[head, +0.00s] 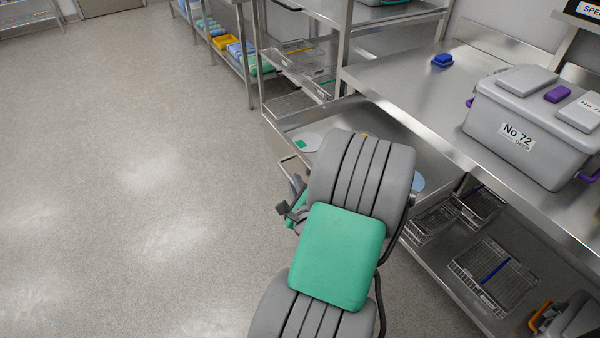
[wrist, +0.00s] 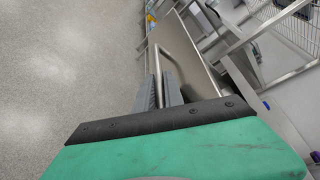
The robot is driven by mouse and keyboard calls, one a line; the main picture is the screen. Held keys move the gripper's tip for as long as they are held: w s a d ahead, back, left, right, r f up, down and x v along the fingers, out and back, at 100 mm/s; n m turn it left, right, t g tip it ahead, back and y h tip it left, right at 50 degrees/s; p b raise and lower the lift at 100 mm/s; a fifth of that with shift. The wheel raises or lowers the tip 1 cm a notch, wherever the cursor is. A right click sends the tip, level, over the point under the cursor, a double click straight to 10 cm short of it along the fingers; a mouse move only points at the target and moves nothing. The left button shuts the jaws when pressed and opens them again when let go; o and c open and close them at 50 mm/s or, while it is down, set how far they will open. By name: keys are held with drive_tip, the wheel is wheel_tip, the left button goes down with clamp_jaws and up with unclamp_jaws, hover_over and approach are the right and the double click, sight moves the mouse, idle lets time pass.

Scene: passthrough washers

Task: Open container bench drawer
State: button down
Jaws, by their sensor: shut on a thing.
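The steel bench drawer (head: 284,142) stands pulled out from under the bench in the head view, its inside partly showing. A pale disc with a green patch (head: 306,142) and a blue disc (head: 418,182) lie in it. My gripper (head: 296,192) is at the drawer's front, mostly hidden behind my grey and green arm. In the wrist view the bent bar handle (wrist: 172,62) runs from the drawer front (wrist: 188,48) down between my grey fingers (wrist: 158,94). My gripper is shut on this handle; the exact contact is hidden.
A grey container marked No 72 (head: 515,137) and a blue block (head: 442,60) stand on the bench top (head: 400,82). Wire baskets (head: 494,275) sit on the lower shelf. Steel racks stand behind. The floor (head: 120,180) at left is clear.

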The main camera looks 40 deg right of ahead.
drive_tip(key=shift+w+a, duration=0.15)
drive_tip(key=shift+a, duration=0.45)
drive_tip(key=shift+w+a, duration=0.15)
drive_tip(key=shift+a, duration=0.4)
drive_tip(key=c, duration=1.7)
unclamp_jaws()
